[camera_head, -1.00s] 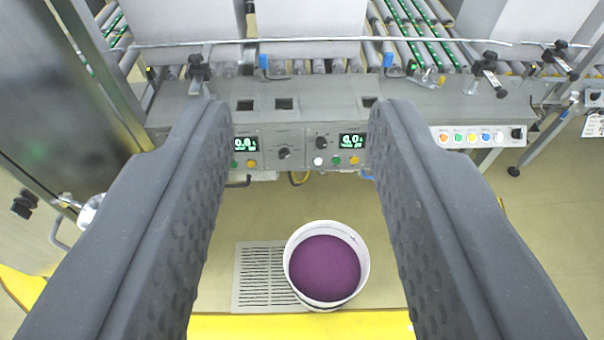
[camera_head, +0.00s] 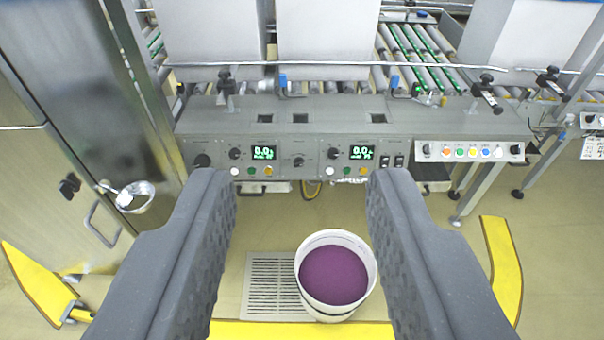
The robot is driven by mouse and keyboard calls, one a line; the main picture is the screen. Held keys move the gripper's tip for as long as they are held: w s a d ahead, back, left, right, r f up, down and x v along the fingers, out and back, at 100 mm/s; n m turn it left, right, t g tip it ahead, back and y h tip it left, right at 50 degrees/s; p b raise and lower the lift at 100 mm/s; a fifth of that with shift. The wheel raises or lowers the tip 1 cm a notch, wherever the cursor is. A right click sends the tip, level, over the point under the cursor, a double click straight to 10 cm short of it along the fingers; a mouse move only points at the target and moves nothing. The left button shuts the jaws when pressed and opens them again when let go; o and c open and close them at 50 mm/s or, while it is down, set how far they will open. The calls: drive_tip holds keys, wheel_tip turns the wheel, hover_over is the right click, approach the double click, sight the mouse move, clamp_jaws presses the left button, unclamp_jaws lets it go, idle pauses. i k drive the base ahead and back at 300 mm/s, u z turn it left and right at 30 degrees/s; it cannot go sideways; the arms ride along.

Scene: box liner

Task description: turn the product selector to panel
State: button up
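A grey control panel (camera_head: 270,140) runs across the middle of the view. It carries several black rotary knobs: one at the far left (camera_head: 202,160), one beside the left green display (camera_head: 235,153), one in the centre (camera_head: 298,162) and one beside the right display (camera_head: 333,153). My gripper (camera_head: 302,185) is open and empty. Its fingers show below the panel, apart from the knobs as far as I can tell.
Rollers (camera_head: 405,50) and a rail lie behind the panel. A steel cabinet (camera_head: 75,80) stands at left. Yellow barriers (camera_head: 505,265) edge the floor.

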sight(298, 161)
drive_tip(key=u, duration=0.05)
drive_tip(key=i, duration=0.9)
drive_tip(key=z, duration=0.05)
